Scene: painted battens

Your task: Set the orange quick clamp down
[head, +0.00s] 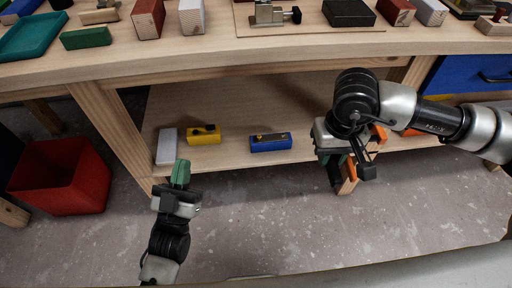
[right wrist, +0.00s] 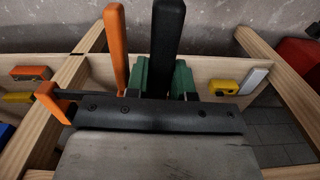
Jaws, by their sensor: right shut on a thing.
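The orange quick clamp (head: 378,134) is in my right gripper (head: 335,155), at the right part of the lower shelf's front edge in the head view. In the right wrist view its orange handle (right wrist: 115,45) and black bar (right wrist: 167,40) stick up beside the green finger pads. My right gripper is shut on it and hides part of it. I cannot tell whether the clamp touches the shelf (head: 225,110). My left gripper (head: 180,172) is low in front of the shelf, with green pads up. No object shows in it, and its opening cannot be made out.
A white block (head: 166,146), a yellow block (head: 204,135) and a blue block (head: 270,143) lie along the shelf's front. Bare shelf lies behind them. A red bin (head: 62,175) stands on the floor at left. The bench top (head: 230,50) overhangs the shelf and holds several blocks and tools.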

